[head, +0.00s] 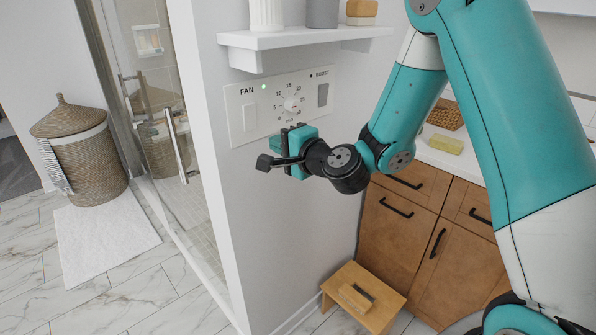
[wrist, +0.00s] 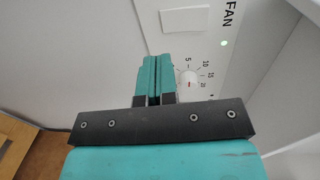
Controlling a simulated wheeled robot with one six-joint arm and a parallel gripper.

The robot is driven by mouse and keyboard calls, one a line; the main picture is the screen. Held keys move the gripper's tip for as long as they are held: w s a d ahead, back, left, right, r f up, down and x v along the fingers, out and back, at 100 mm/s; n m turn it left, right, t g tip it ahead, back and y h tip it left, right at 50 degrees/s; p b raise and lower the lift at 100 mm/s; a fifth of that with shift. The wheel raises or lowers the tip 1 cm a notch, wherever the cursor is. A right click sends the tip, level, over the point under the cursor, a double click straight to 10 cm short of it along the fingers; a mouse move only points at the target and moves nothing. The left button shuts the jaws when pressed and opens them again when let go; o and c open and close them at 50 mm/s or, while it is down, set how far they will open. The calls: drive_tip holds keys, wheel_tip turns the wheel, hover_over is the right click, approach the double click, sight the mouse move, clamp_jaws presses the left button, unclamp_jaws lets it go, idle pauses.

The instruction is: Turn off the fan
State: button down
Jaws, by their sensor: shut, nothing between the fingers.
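The white fan panel (head: 236,128) is on the wall under a shelf. It carries a FAN rocker switch (head: 250,117), a lit green light (head: 263,87), a round timer dial (head: 291,104) and a BOOST switch (head: 323,95). My gripper (head: 276,144) is shut and empty, just below the panel. In the wrist view my closed fingertips (wrist: 155,60) appear beside the panel edge, near the FAN switch (wrist: 186,20) and the dial (wrist: 187,82). The green light (wrist: 224,43) is lit there too. I cannot tell whether the fingertips touch the wall.
A white shelf (head: 290,39) with containers juts out above the panel. A glass shower door (head: 150,100) is left of the wall, with a wicker basket (head: 85,155) beyond. A wooden stool (head: 377,313) and cabinets (head: 405,225) stand below and right.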

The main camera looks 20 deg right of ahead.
drive_tip(key=shift+f+b+v, duration=0.2)
drive_tip(key=shift+b+v, duration=0.55)
drive_tip(key=shift+v, duration=0.55)
drive_tip(key=shift+f+b+v, duration=0.15)
drive_tip(key=shift+b+v, duration=0.6)
drive_tip(key=shift+v, duration=0.5)
drive_tip(key=shift+d, duration=0.1)
drive_tip(key=s+a+r+n+g+y+p, duration=0.15)
drive_tip(key=s+a+n+g+y, duration=0.35)
drive_tip(key=s+a+n+g, duration=0.5)
drive_tip(key=s+d+n+g+h, duration=0.3)
drive_tip(key=s+n+g+h, duration=0.3)
drive_tip(key=s+n, duration=0.5)
drive_tip(key=s, duration=0.6)
drive_tip(key=shift+s+h, duration=0.2)
drive_tip(key=shift+h, duration=0.1)
drive_tip(key=shift+a+f, duration=0.1)
